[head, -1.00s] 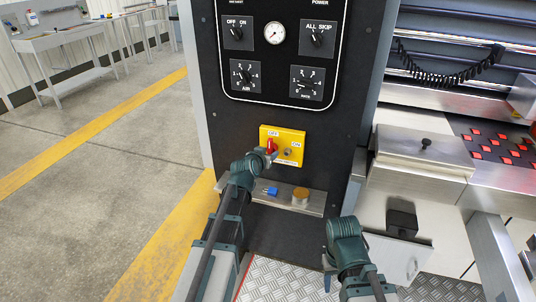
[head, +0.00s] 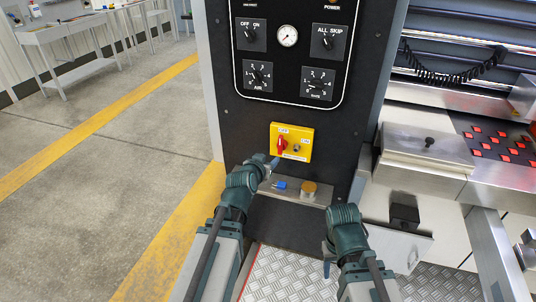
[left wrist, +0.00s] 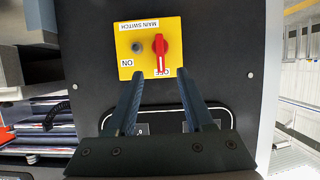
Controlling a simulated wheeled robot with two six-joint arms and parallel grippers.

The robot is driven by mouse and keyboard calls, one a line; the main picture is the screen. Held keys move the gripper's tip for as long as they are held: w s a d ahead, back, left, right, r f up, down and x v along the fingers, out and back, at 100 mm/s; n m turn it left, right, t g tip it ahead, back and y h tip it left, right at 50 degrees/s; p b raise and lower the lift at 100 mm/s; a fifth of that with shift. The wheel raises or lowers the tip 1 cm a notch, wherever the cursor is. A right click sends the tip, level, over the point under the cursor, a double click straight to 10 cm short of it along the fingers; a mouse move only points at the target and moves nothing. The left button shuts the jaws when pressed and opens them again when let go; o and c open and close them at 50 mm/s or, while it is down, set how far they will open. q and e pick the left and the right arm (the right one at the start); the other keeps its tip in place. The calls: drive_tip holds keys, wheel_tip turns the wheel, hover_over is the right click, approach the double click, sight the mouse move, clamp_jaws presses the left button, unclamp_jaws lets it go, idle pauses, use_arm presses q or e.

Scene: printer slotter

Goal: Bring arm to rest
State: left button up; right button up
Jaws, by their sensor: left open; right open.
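My left gripper (head: 272,163) is open and empty, just below and left of the yellow main switch plate (head: 306,133) on the black panel. The red switch knob (head: 281,146) stands upright on that plate, in line with the OFF label. In the left wrist view the knob (left wrist: 160,52) appears upside down, just beyond the two parted fingers (left wrist: 158,78), with nothing between them. My right gripper (head: 327,268) hangs low in front of the machine, open; its fingertips are small in view.
A metal ledge (head: 322,191) with a blue item (head: 280,185) and a round orange-topped button (head: 309,188) juts out below the switch. A black box (head: 405,215) sits on the right. Open floor (head: 100,220) lies to the left.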

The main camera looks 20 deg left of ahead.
idle(0.4)
use_arm(q)
drive_tip(key=s+d+f+m+g+h, duration=0.25)
drive_tip(key=s+d+f+g, duration=0.55)
drive_tip(key=s+d+f, duration=0.4)
drive_tip(key=s+d+f+m+g+y, duration=0.1)
drive_tip(key=s+g+y, duration=0.15)
drive_tip(key=s, duration=0.45)
drive_tip(key=s+d+g+y, duration=0.2)
drive_tip(key=s+g, duration=0.1)
drive_tip(key=s, duration=0.4)
wheel_tip(320, 180, up, 13)
drive_tip(key=w+p, duration=0.1)
drive_tip(key=p, duration=1.2)
drive_tip(key=shift+a, duration=0.15)
